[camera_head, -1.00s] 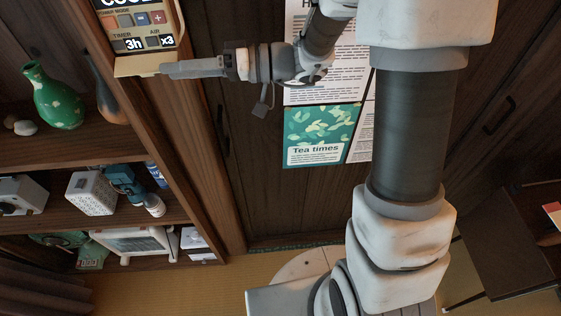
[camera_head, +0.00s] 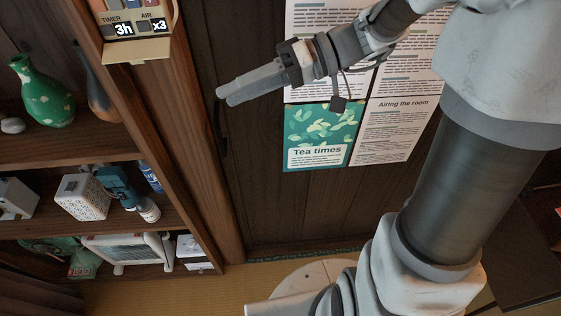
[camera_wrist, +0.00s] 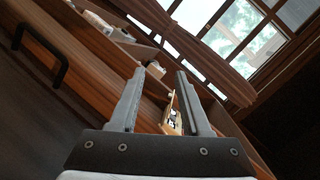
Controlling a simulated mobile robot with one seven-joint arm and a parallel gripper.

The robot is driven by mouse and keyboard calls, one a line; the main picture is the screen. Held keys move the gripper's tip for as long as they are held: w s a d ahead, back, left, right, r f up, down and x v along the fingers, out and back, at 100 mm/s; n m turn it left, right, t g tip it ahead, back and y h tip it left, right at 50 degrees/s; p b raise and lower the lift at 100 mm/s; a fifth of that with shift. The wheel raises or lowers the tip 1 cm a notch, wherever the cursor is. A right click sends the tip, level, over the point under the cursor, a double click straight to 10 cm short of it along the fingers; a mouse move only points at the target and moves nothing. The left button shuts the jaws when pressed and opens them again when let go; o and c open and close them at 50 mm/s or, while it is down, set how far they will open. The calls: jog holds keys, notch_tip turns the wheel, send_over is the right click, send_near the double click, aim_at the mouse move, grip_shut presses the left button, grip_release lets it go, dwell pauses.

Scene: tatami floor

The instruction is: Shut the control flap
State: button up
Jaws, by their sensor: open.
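The beige control panel (camera_head: 136,22) is on the wooden post at the upper left of the head view, cut off by the top edge. Its face shows buttons, "TIMER 3h" and "AIR x3". A beige flap (camera_head: 138,49) juts out along its lower edge. It looks open, though its exact angle is hard to tell. My gripper (camera_head: 222,97) is open and empty, to the right of and below the panel, apart from it. In the wrist view, the panel (camera_wrist: 173,115) shows small and nearly edge-on between the two spread fingers (camera_wrist: 158,90).
Wooden shelves at left hold a green vase (camera_head: 42,92), a white perforated box (camera_head: 82,197) and a fan-like white device (camera_head: 127,250). A dark door with posters (camera_head: 320,135) stands behind my arm. A black handle (camera_wrist: 40,52) shows in the wrist view.

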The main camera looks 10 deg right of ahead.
jog(key=s+d+f+m+t+h+b, duration=0.2)
jog(key=s+d+f+h+b, duration=0.3)
jog(key=f+h, duration=0.4)
jog(key=shift+s+m+b, duration=0.5)
jog(key=shift+s+b, duration=0.4)
jog(key=shift+s, duration=0.4)
jog(key=shift+c, duration=0.3)
